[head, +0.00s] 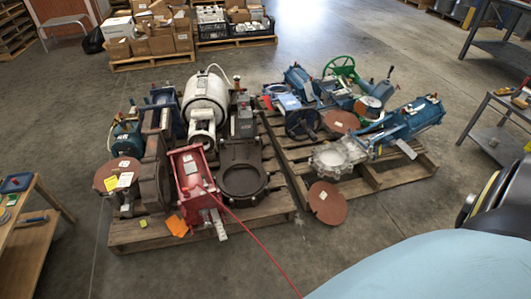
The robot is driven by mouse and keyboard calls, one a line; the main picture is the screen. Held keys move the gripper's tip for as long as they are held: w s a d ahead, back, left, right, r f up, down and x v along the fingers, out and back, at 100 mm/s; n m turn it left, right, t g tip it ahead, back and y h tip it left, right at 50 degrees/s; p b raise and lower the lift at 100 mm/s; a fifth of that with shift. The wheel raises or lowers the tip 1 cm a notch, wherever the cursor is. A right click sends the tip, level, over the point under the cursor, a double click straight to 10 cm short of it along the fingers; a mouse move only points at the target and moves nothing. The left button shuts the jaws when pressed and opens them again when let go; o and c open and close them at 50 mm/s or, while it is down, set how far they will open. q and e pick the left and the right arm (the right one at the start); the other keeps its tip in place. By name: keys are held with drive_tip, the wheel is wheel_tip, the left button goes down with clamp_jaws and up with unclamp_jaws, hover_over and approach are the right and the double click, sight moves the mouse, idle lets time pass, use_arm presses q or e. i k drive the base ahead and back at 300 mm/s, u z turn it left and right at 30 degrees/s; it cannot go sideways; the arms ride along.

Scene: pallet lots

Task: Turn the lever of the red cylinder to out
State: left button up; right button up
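The red cylinder (193,191) lies on the left wooden pallet, near its front edge, with its long side pointing towards me. A small grey metal piece (219,225) shows at its near end. I cannot tell for certain whether this piece is the lever, or which way a lever points. A thin red line runs from the near end across the floor. Neither of my grippers is in view.
The left pallet (154,237) also bears a white tank (204,97) and a dark round flange (242,178). The right pallet (366,187) holds blue and green valves. A wooden table (28,228) stands left and metal benches (493,142) right. Floor before the pallets is clear.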

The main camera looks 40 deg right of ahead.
sight(205, 185)
drive_tip(key=u, duration=1.4)
drive_tip(key=i, duration=1.55)
drive_tip(key=z, duration=1.55)
